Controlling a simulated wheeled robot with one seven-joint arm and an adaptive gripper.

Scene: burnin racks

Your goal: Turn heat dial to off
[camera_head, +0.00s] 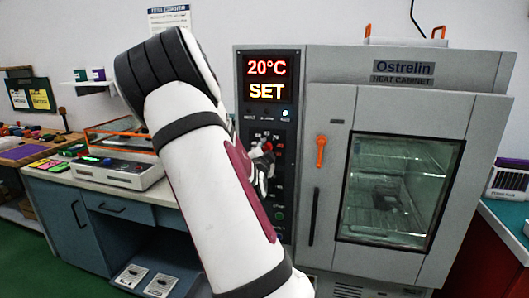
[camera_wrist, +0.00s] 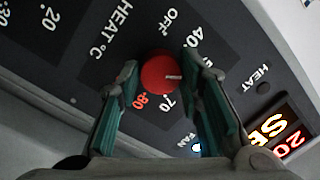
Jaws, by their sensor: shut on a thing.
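The heat dial (camera_wrist: 162,74) is a round red knob on the dark panel in the wrist view. Its white mark points right, between the labels 40 and 70, toward a part of the scale hidden by a finger. The OFF label (camera_wrist: 170,20) shows above the dial, and a red 80 is below it to the left. My gripper (camera_wrist: 160,66) is shut on the dial, with one green-padded finger on each side. In the head view my gripper (camera_head: 262,170) is at the cabinet's control panel, and the arm hides part of it.
The grey heat cabinet (camera_head: 405,110) has a glass door (camera_head: 395,185), closed, with an orange latch (camera_head: 320,150). Its display (camera_head: 266,78) reads 20°C and SET. A bench with devices (camera_head: 110,175) stands at left.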

